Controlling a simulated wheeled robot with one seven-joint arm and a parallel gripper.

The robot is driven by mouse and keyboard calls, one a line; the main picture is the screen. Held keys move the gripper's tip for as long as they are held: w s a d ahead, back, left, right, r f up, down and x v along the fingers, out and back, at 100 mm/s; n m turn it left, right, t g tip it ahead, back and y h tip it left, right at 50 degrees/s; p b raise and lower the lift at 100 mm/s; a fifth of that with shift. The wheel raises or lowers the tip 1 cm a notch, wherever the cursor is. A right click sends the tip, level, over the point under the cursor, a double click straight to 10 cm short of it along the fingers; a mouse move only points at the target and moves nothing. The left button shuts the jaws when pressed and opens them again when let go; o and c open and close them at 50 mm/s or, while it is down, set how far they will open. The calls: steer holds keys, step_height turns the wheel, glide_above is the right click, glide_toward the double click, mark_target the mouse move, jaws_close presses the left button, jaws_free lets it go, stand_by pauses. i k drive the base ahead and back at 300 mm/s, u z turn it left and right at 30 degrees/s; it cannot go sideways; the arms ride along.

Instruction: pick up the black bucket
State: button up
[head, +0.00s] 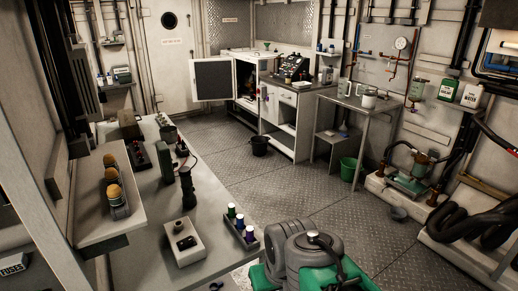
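A black bucket (259,147) stands upright on the metal floor, in front of the white cabinet with the open door. It is small and far off in the head view, and nothing covers it. I cannot make out its inside. Grey and green parts of my own body fill the bottom of the picture, well short of the bucket. I cannot make out my gripper's fingers in this view.
A long table (145,215) with a black flashlight (187,188) and small bottles runs along the left. A white cabinet (287,120) stands behind the bucket. A green bucket (348,169) and a grey bowl (398,214) are on the right. The middle floor is clear.

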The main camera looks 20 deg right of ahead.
mark_target(259, 147)
steer(key=z, duration=0.15)
steer(key=k, duration=0.2)
steer(key=z, duration=3.1)
steer(key=i, duration=0.1)
steer(key=u, duration=2.05)
steer(key=i, duration=3)
steer(key=u, duration=0.45)
steer(key=i, duration=3)
steer(key=u, duration=1.55)
steer(key=i, duration=2.1)
steer(key=u, duration=0.75)
